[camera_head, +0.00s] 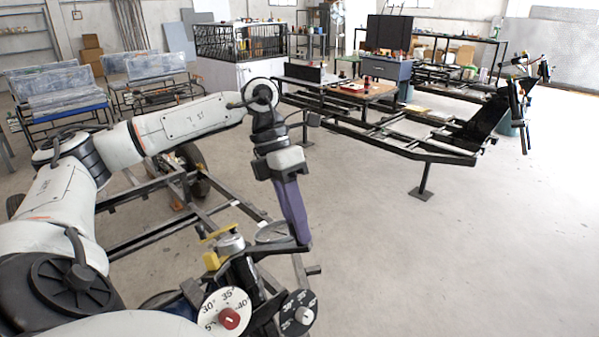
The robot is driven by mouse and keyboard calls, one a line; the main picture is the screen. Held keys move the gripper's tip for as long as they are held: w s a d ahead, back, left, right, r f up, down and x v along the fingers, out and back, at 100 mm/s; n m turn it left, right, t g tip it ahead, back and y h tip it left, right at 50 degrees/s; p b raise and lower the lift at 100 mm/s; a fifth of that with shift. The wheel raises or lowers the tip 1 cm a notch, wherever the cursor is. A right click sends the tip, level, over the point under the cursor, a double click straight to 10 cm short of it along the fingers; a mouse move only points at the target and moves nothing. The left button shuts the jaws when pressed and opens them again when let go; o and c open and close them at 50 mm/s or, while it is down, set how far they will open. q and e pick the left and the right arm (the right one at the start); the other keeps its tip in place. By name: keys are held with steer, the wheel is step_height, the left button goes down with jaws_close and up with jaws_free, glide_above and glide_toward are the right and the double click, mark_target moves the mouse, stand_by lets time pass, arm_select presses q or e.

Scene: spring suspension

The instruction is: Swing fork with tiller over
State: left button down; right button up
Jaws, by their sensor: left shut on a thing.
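My left gripper (301,240) reaches in from the left and points down, with its purple fingers close together. It is shut on what looks like the end of the dark tiller (272,250), a bar at the lower middle. The fingers hide the gripped part. Below it is a dark fork assembly (243,272), partly cut off by the bottom edge. It carries a white dial (226,308) with a red knob and a black dial (298,312), both marked with degrees. My right gripper is out of view.
A dark metal frame (150,205) with wheels lies behind the arm. A longer frame (390,140) on stands holds a table and tools at upper right. Benches (60,95) stand at left. The concrete floor at right is clear.

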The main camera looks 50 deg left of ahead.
arm_select(q)
steer(key=c, duration=1.5)
jaws_free()
steer(key=shift+c, duration=0.2)
steer(key=p+v, duration=0.1)
steer(key=v, duration=0.9)
steer(key=shift+r+p, duration=0.2)
steer(key=shift+p, duration=0.2)
steer(key=shift+s, duration=0.1)
